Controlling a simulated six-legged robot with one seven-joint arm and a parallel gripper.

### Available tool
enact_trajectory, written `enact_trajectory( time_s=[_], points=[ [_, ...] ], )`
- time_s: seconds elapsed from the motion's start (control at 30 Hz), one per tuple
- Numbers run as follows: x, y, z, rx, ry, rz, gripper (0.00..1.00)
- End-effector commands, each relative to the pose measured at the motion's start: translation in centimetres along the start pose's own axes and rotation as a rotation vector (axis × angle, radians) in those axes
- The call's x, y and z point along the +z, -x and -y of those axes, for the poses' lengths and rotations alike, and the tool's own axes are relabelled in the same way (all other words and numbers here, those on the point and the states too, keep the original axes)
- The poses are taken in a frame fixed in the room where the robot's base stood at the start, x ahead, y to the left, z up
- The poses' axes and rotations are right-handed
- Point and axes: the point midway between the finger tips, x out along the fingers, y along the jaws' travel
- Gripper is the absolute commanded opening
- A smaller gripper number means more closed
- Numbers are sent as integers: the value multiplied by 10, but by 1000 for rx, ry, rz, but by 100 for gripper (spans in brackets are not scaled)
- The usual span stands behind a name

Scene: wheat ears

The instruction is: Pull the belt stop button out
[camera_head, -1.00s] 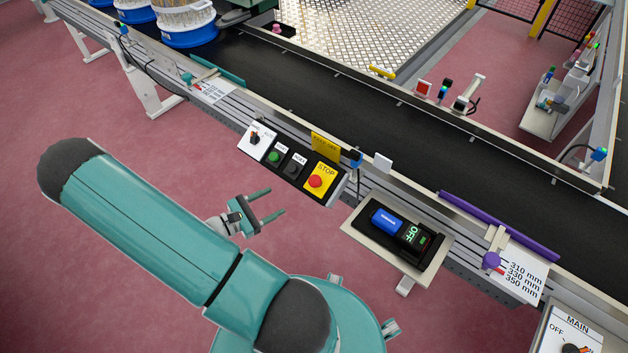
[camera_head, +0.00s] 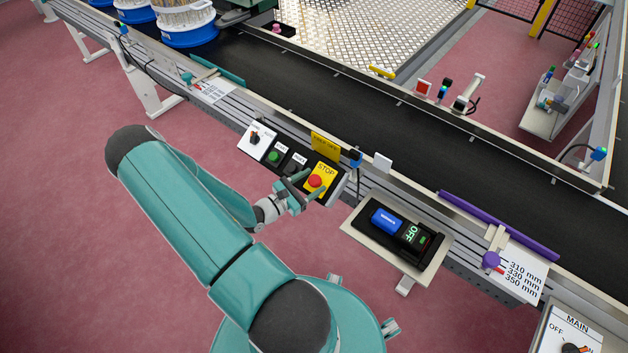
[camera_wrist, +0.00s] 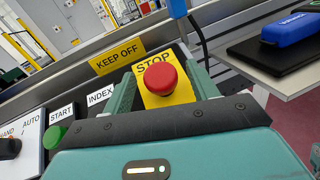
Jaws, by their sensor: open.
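The belt stop button (camera_head: 315,181) is a red mushroom button on a yellow plate marked STOP (camera_head: 326,170), at the right end of a black control box on the conveyor's side rail. In the wrist view the red button (camera_wrist: 160,77) sits between my two teal fingers. My gripper (camera_head: 303,188) is open, just in front of the STOP plate, with a finger on either side of the button; it also shows in the wrist view (camera_wrist: 160,88). Gaps show between the button and both fingers. The lower part of the yellow plate is hidden by my gripper body in the wrist view.
A green START button (camera_head: 274,157), a black INDEX button and a selector switch (camera_head: 255,138) share the box. A yellow KEEP OFF sign (camera_head: 326,143) stands behind it. To the right is a tray (camera_head: 432,270) with a blue device (camera_head: 387,221) and an OFF display.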

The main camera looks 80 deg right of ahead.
Motion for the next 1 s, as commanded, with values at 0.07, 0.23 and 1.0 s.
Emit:
enact_trajectory(
  time_s=[0.07,0.23,1.0],
  points=[
    [0,-9,1,-3,-1,1,59],
    [0,-15,0,0,-1,0,59],
    [11,-8,-1,3,-1,1,0]
  ],
)
